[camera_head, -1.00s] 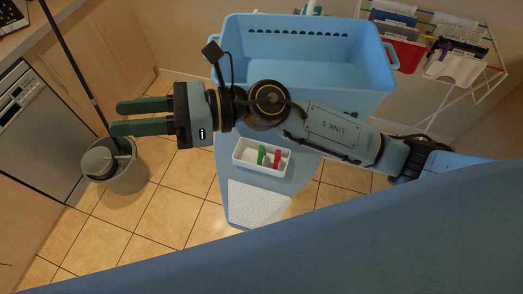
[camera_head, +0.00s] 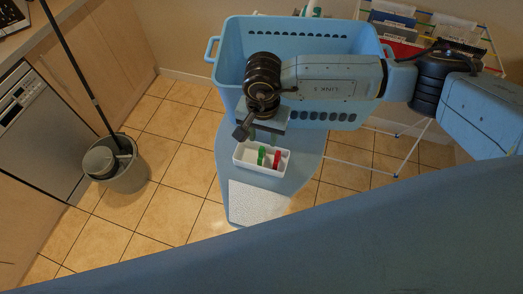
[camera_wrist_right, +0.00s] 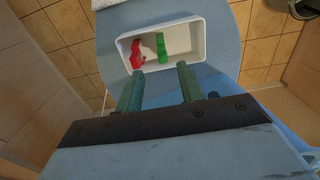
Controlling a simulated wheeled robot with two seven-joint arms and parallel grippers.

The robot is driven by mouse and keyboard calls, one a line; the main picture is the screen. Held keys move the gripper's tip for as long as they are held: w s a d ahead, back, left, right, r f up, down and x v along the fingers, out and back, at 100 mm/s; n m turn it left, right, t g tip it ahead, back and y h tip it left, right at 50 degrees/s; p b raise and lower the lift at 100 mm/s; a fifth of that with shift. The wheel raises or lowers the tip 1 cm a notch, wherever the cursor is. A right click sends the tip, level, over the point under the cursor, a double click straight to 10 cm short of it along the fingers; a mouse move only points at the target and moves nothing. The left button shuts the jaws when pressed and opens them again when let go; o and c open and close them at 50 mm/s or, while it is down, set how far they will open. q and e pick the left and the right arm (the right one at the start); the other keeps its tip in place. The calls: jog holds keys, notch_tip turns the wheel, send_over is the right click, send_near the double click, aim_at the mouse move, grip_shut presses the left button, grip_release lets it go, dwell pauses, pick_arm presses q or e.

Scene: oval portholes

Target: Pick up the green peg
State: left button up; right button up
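The red peg (camera_wrist_right: 137,53) is close to the fingertip on the left there. In the head view the fingers are largely hidden behind the wrist. My left gripper is not in view.
The tray sits on a blue surface (camera_head: 295,175) with a white textured pad (camera_head: 255,203) in front. A large blue basket (camera_head: 235,60) stands just behind, under my right arm. A grey bucket (camera_head: 128,178) with a mop stands on the tiled floor at the left.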

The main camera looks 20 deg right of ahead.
aim_at(262, 149)
notch_tip(262, 149, down, 3)
jog(key=shift+r, duration=0.2)
notch_tip(262, 149, down, 4)
jog(key=shift+w+a+p, duration=0.1)
jog(key=shift+a+p, duration=0.05)
jog(key=shift+p, duration=0.6)
jog(key=shift+f, duration=0.55)
grip_shut()
